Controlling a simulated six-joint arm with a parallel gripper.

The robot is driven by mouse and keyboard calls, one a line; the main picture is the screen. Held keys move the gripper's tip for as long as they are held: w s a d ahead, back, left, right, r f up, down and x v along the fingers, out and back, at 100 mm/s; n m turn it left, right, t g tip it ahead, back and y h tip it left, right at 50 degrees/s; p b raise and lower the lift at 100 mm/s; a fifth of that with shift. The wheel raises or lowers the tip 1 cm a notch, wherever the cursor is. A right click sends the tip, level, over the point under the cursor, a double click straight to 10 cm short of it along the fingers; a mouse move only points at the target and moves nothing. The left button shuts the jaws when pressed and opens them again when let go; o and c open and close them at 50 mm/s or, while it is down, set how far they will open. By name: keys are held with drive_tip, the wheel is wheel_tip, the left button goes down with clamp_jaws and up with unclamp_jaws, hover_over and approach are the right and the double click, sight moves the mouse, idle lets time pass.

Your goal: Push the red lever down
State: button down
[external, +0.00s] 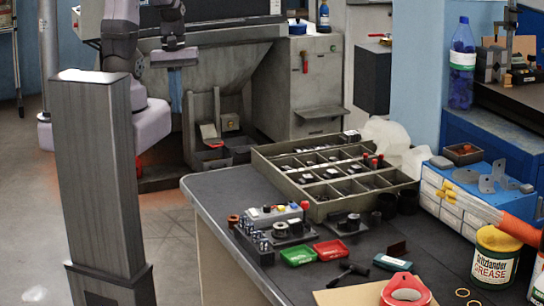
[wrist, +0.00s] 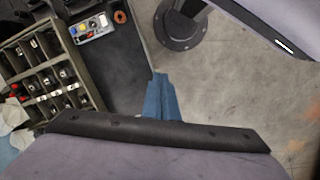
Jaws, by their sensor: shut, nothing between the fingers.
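A small red lever (external: 305,63) is mounted on the front of the grey cabinet (external: 318,98) at the back, in the external view. It looks roughly upright; its exact angle is too small to tell. My gripper (external: 175,100) is at the upper left of the external view, well to the left of the lever and apart from it. Its blue fingers point down. In the wrist view my gripper (wrist: 158,98) shows its blue fingers together and empty, over the floor. The lever is not visible in the wrist view.
The dark bench (external: 225,185) fills the right foreground, with a compartment tray (external: 268,176) and small parts. A grey machine (external: 222,65) with another small red part (external: 209,132) stands behind my gripper. Open floor (external: 180,235) lies left of the bench.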

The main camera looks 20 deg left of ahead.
sight(303, 202)
drive_tip(key=w+d+f+n+g+h+b, duration=0.3)
drive_tip(key=d+f+n+h+b, duration=0.2)
drive_tip(key=d+f+n+b, duration=0.3)
drive_tip(key=w+d+f+n+g+h+b, duration=0.3)
drive_tip(key=d+f+n+b, duration=0.6)
drive_tip(key=d+n+b, duration=0.6)
drive_tip(key=n+g+h+b, duration=0.1)
drive_tip(key=h+b, duration=0.1)
drive_tip(key=b, duration=0.1)
drive_tip(key=shift+w+d+n+h, duration=0.3)
drive_tip(key=shift+w+h, duration=0.05)
drive_tip(key=shift+h, duration=0.05)
drive_tip(key=shift+f, duration=0.1)
drive_tip(key=x, duration=1.4)
drive_tip(key=shift+s, duration=0.15)
drive_tip(key=shift+r+p, duration=0.25)
drive_tip(key=shift+p, duration=0.1)
